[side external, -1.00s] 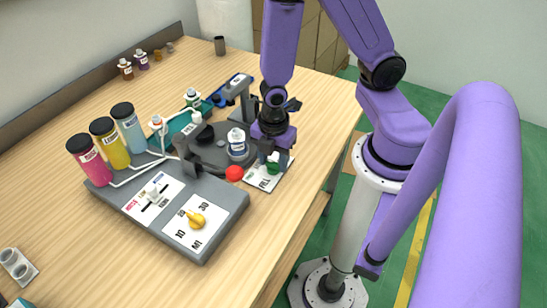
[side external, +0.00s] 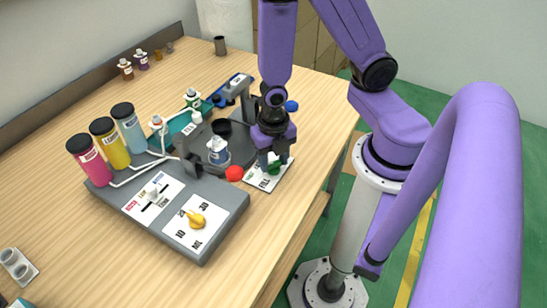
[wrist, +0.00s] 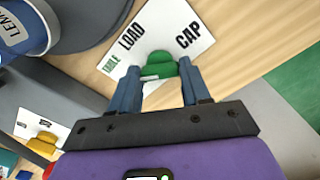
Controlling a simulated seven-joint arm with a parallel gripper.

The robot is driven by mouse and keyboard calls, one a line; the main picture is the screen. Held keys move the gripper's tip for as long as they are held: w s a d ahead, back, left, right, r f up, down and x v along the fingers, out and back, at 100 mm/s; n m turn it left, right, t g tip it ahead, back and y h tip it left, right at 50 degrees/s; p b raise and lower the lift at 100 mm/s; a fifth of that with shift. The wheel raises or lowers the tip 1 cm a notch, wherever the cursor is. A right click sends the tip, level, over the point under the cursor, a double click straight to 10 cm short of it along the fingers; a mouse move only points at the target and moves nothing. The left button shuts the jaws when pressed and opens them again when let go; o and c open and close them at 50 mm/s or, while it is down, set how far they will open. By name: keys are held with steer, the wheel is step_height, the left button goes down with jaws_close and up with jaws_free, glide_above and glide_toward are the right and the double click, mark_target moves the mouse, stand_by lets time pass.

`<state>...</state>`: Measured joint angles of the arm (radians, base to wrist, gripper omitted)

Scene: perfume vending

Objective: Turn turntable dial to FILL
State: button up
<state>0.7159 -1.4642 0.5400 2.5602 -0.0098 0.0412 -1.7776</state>
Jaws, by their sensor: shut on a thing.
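The green turntable dial (wrist: 158,68) sits on a white plate (wrist: 190,22) printed FILL, LOAD and CAP. My gripper (wrist: 158,84) is shut on the dial, with a blue finger on each side of it in the wrist view. In the side view my gripper (side external: 272,162) points down over the plate (side external: 255,180) and mostly hides the dial. The dial's exact pointing direction is hard to tell. The grey turntable (side external: 232,156) stands left of my gripper and carries a white-and-blue bottle (side external: 218,150), labelled LEMO... in the wrist view (wrist: 25,27).
A red button (side external: 235,173) is close to my gripper's left. The grey console (side external: 215,232) has a yellow knob (side external: 196,219) and a slider (side external: 152,194). Pink (side external: 87,160), yellow (side external: 110,143) and blue (side external: 129,128) bottles stand behind it. The table's right edge is near.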

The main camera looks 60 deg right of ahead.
mark_target(274, 162)
steer(key=n, duration=0.7)
stand_by(0.7)
steer(key=o, duration=1.1)
steer(key=shift+c, duration=0.2)
steer(key=shift+r, duration=0.15)
step_height(274, 162, up, 17)
steer(key=s+m, duration=0.9)
steer(key=m, duration=1.4)
steer(key=shift+r, duration=0.4)
